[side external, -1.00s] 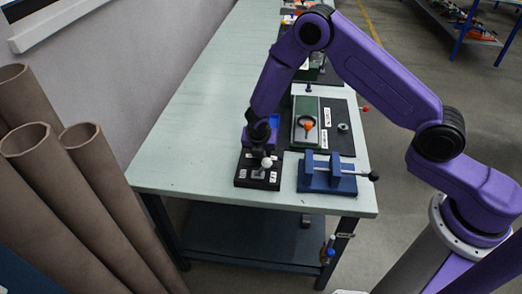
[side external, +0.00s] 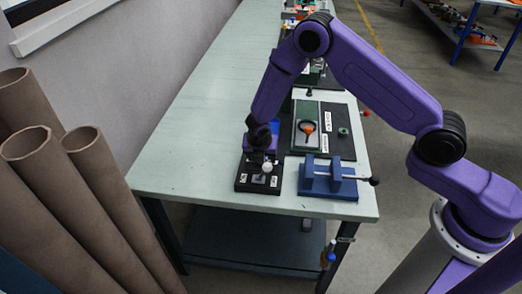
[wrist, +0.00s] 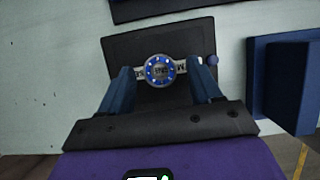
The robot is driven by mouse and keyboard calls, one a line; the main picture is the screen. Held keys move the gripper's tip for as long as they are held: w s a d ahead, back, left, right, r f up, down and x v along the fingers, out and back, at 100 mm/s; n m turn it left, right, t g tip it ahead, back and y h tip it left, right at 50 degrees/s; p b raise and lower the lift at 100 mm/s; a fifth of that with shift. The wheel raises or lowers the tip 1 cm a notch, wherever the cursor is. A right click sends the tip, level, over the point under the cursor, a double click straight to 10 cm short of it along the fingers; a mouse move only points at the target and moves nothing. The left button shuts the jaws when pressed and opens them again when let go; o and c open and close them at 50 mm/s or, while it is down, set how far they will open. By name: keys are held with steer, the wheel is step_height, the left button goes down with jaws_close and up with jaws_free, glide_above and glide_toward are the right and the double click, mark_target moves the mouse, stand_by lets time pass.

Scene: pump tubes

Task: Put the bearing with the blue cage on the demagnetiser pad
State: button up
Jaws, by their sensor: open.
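The bearing with the blue cage (wrist: 160,71) is a small metal ring with blue inside it. In the wrist view it lies over a black square base (wrist: 200,38), on or just above a white label strip, between my gripper's fingers. My gripper (wrist: 160,82) is open, with a visible gap on each side of the bearing. In the side view my gripper (side external: 262,158) is low over the black base (side external: 243,187) at the table's near left; the bearing cannot be made out there. I cannot read the label well enough to tell whether this base is the demagnetiser pad.
A blue vise-like block (side external: 328,184) stands close to the right of the black base. A green tray (side external: 305,111) with an orange-tipped part and a ring lies behind it on a dark mat (side external: 342,146). The pale table (side external: 190,150) is clear to the left.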

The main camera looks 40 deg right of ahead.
steer(key=v, duration=1.2)
steer(key=shift+r, duration=0.15)
steer(key=s+d+r+m+g+y, duration=0.1)
steer(key=s+d+r+m, duration=0.2)
steer(key=s, duration=0.8)
steer(key=s+d+r+m+g+y, duration=0.1)
steer(key=s+d+r+m, duration=0.2)
steer(key=s, duration=0.8)
steer(key=s+d+r+m+g+y, duration=0.1)
steer(key=s+d+r+m, duration=0.3)
steer(key=s+r+m, duration=0.3)
steer(key=s+m, duration=0.1)
steer(key=s, duration=0.3)
steer(key=shift+s+y, duration=0.2)
steer(key=shift+y, duration=0.1)
steer(key=shift+r, duration=0.1)
